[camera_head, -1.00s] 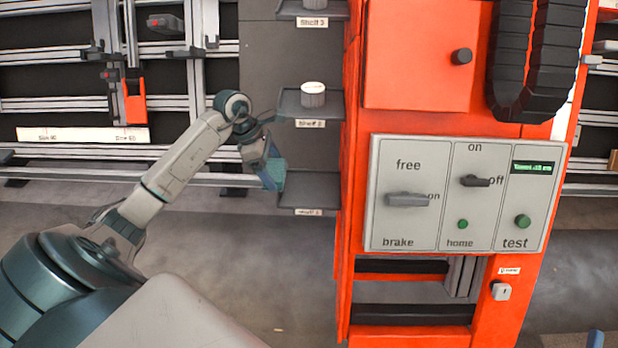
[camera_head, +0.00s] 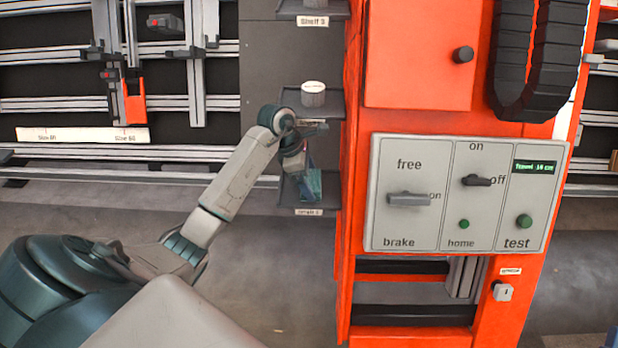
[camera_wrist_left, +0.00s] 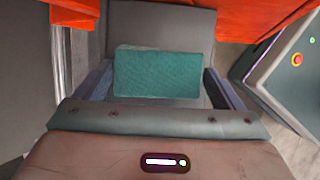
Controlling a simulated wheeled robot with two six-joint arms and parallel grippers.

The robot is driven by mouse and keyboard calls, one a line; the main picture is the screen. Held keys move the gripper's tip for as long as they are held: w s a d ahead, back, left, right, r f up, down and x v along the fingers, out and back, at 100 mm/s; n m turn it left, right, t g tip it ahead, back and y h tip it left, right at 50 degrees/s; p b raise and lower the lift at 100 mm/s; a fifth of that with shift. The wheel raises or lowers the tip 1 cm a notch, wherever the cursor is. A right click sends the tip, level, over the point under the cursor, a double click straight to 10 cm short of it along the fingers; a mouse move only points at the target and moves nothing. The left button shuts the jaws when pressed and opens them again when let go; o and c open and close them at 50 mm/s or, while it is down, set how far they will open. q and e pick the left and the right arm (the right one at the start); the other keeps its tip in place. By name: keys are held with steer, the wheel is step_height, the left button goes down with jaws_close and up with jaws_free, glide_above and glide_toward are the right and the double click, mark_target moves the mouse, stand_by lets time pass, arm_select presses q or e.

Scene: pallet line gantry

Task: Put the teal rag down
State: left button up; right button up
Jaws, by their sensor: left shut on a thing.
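The teal rag (camera_head: 311,186) is a small rectangle between the fingers of my left gripper (camera_head: 306,172) in the head view. In the left wrist view the teal rag (camera_wrist_left: 158,73) spans the gap between the two fingers (camera_wrist_left: 158,85), which are shut on it. The rag is in front of or over the lowest grey shelf (camera_head: 329,202); it also shows behind the rag in the left wrist view (camera_wrist_left: 165,22). I cannot tell whether the rag touches the shelf. My right gripper is in neither view.
A white-topped grey jar (camera_head: 313,93) stands on the middle shelf (camera_head: 292,103), just above my left wrist. The orange cabinet (camera_head: 345,240) rises right beside the shelves, carrying a switch panel (camera_head: 425,165). Open floor lies below the shelves.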

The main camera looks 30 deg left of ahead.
mark_target(309, 180)
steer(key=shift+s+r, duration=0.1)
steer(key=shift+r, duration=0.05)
arm_select(q)
steer(key=o, duration=0.6)
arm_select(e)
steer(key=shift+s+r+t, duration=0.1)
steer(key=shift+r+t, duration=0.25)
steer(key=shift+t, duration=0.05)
arm_select(q)
steer(key=v, duration=0.3)
steer(key=shift+s+a+r+p, duration=0.15)
steer(key=shift+a+r+p, duration=0.1)
steer(key=shift+a+p, duration=0.05)
steer(key=s+a, duration=0.2)
steer(key=a, duration=0.1)
steer(key=s+a, duration=0.2)
steer(key=a, duration=0.1)
steer(key=s+a, duration=0.2)
steer(key=a, duration=0.1)
steer(key=shift+a+f, duration=0.15)
steer(key=shift+a, duration=0.15)
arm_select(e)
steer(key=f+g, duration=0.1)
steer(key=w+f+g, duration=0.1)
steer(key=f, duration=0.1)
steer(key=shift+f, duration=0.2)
